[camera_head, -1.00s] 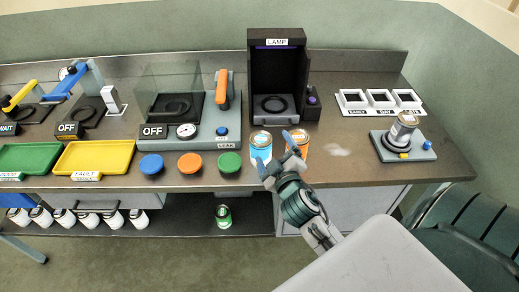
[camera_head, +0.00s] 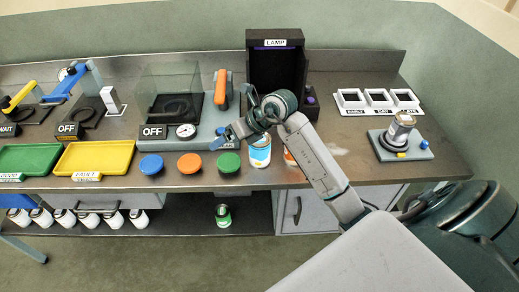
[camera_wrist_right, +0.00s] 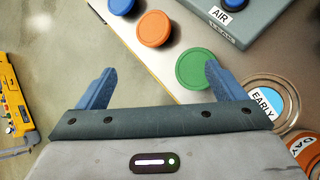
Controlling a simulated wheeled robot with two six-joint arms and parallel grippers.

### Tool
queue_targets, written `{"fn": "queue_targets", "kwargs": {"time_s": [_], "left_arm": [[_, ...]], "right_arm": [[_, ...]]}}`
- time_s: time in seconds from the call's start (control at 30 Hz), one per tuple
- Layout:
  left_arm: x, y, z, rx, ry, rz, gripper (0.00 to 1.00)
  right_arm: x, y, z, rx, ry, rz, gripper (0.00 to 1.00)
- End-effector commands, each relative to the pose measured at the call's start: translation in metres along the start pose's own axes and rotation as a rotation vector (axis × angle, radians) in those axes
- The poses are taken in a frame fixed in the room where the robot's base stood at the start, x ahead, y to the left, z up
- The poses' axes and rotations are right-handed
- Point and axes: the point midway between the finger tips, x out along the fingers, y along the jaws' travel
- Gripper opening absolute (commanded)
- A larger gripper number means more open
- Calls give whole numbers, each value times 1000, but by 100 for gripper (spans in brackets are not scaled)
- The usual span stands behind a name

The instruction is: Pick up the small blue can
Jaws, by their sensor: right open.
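The small blue can (camera_head: 260,153) stands on the counter near its front edge, partly covered by my right arm. In the right wrist view the blue can (camera_wrist_right: 266,98) shows its top and an "EARLY" label, just outside the right-hand finger. My right gripper (camera_head: 226,138) is open over the green round button, left of the can. Its two blue fingers (camera_wrist_right: 160,72) are apart with nothing held between them. My left gripper is not in view.
An orange can (camera_head: 289,158), labelled "DAY" in the wrist view (camera_wrist_right: 306,150), stands right beside the blue can. Blue (camera_head: 151,165), orange (camera_head: 190,162) and green (camera_head: 228,162) buttons line the front edge. The lamp box (camera_head: 274,65) stands behind.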

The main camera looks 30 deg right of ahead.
Motion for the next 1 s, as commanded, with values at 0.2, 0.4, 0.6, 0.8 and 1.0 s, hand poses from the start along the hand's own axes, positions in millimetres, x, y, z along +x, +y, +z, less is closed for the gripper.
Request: {"fn": "queue_targets", "kwargs": {"time_s": [0.2, 0.4, 0.6, 0.8, 1.0], "left_arm": [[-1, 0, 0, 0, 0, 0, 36], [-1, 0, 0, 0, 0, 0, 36], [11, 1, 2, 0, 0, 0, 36], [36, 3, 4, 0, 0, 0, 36], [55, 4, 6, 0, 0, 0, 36]], "right_arm": [[-34, -63, -9, 31, 236, -311, 90], [-58, -87, -16, 83, 343, -448, 90], [-51, -94, -22, 90, 356, -462, 90], [-29, -104, -32, 90, 355, -460, 90], [-13, -112, -38, 89, 354, -460, 90]]}}
